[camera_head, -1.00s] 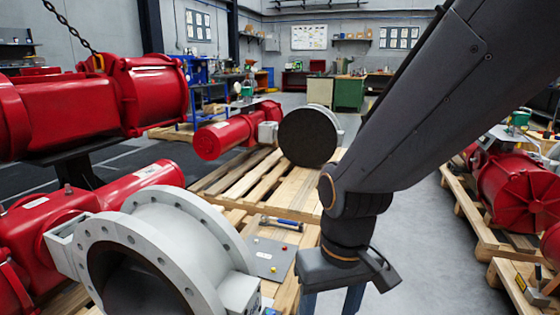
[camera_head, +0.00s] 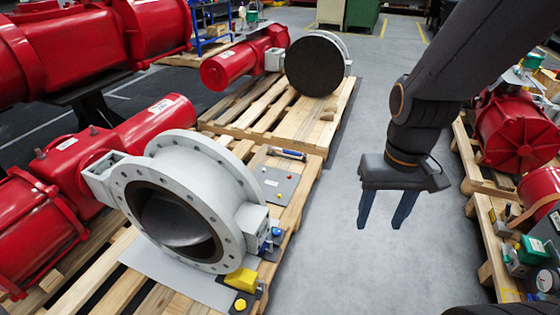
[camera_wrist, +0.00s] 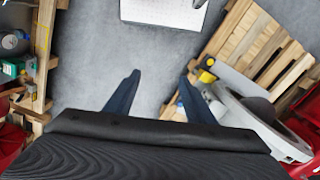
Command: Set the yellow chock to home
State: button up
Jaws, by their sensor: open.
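The yellow chock (camera_head: 242,281) lies beside the foot of the large grey flanged valve (camera_head: 185,215), at its front right in the head view. A smaller round yellow piece (camera_head: 240,304) sits just in front of it on a dark base. A yellow thing that looks like the chock shows near the valve in the wrist view (camera_wrist: 207,76). My gripper (camera_head: 380,222) is open and empty, pointing down over the grey floor, right of the valve's pallet and apart from the chock. Its two fingers also show in the wrist view (camera_wrist: 160,78).
Red actuators (camera_head: 135,135) stand at left. Another pallet (camera_head: 484,245) with red and green equipment stands at right. The floor (camera_head: 350,270) between is clear.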

aim_at(245, 279)
jog(key=u, duration=0.05)
jog(key=k, duration=1.05)
jog(key=z, duration=0.4)
jog(key=i, duration=0.6)
jog(key=u, duration=0.35)
